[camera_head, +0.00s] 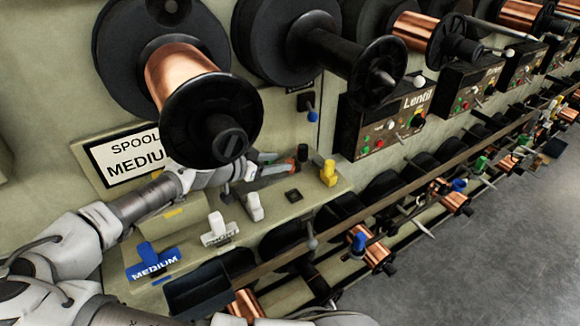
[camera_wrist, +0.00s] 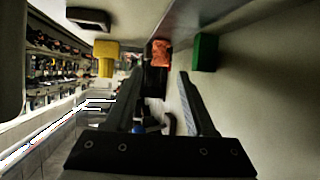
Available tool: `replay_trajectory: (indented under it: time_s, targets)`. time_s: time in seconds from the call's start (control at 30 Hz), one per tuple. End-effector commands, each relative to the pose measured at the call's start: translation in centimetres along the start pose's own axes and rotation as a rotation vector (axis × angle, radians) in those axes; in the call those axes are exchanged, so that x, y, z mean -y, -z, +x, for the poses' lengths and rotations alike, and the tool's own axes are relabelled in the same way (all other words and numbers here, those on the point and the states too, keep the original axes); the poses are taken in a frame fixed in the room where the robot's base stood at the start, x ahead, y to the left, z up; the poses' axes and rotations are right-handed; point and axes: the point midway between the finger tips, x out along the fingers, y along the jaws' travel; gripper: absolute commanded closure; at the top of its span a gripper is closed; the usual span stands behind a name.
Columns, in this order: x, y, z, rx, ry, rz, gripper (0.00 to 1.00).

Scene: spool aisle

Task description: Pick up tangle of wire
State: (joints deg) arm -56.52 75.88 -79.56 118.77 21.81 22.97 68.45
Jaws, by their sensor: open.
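A small orange-copper clump (camera_wrist: 160,52), which looks like the tangle of wire, shows in the wrist view just beyond my left fingertip, against a dark block. In the head view a small orange-red patch (camera_head: 291,163) shows beside my fingers, mostly hidden, on the panel ledge. My gripper (camera_wrist: 168,74) is open, with its two dark fingers apart and nothing held between them. The clump is ahead of the fingertips and nearer the left finger. In the head view my gripper (camera_head: 272,170) reaches under the large spool. Contact cannot be told.
A yellow lever (camera_head: 328,174) and a black knob (camera_head: 303,152) stand close by; a green block (camera_wrist: 205,52) is to the right in the wrist view. A large copper spool (camera_head: 180,75) overhangs my arm. White levers (camera_head: 218,225) and a blue MEDIUM lever (camera_head: 150,258) stand nearer.

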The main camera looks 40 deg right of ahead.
Motion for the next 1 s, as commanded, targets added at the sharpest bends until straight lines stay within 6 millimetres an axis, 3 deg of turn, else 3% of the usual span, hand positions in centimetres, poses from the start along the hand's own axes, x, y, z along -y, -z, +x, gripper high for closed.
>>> replay_trajectory:
  time_s: [0.2,0.5,0.8,1.0]
  targets:
    - [0.0,-0.1,2.9,0.001,-0.001,0.0,0.45]
    - [0.0,0.0,3.2,0.0,0.001,0.0,0.45]
    - [0.0,0.0,3.2,0.0,0.0,0.0,0.99]
    - [0.0,0.0,3.2,0.0,0.0,0.0,1.0]
